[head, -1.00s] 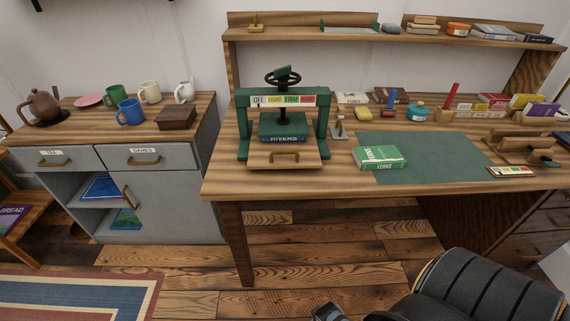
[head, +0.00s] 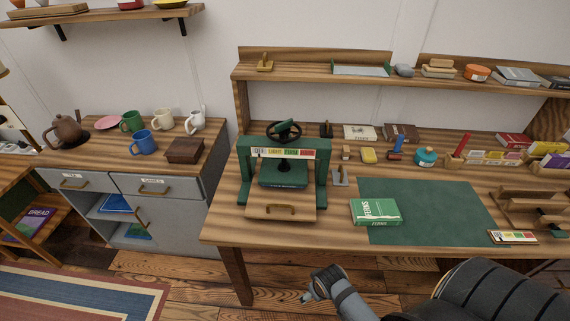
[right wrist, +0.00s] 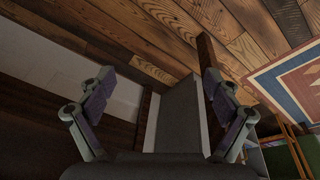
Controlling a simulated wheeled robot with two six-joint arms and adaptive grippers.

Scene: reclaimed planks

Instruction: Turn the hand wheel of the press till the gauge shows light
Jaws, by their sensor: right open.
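The green press (head: 322,180) stands on the left part of the workbench. Its dark hand wheel (head: 284,131) sits on top, with a green block-shaped part above it. The gauge (head: 283,153) is a coloured strip on the crossbar with several labelled zones, off at the left end; its pointer is too small to read. A flat green plate (head: 284,173) lies under the crossbar, with a book edge below it. My right gripper (head: 311,289) is low in front of the bench, well below and apart from the wheel. In the right wrist view its fingers (right wrist: 160,76) are spread and empty. My left gripper is out of view.
A green Ferns book (head: 375,211) lies at the edge of a green mat (head: 430,205), right of the press. A shelf (head: 330,72) runs behind. Mugs stand on the left cabinet (head: 185,185).

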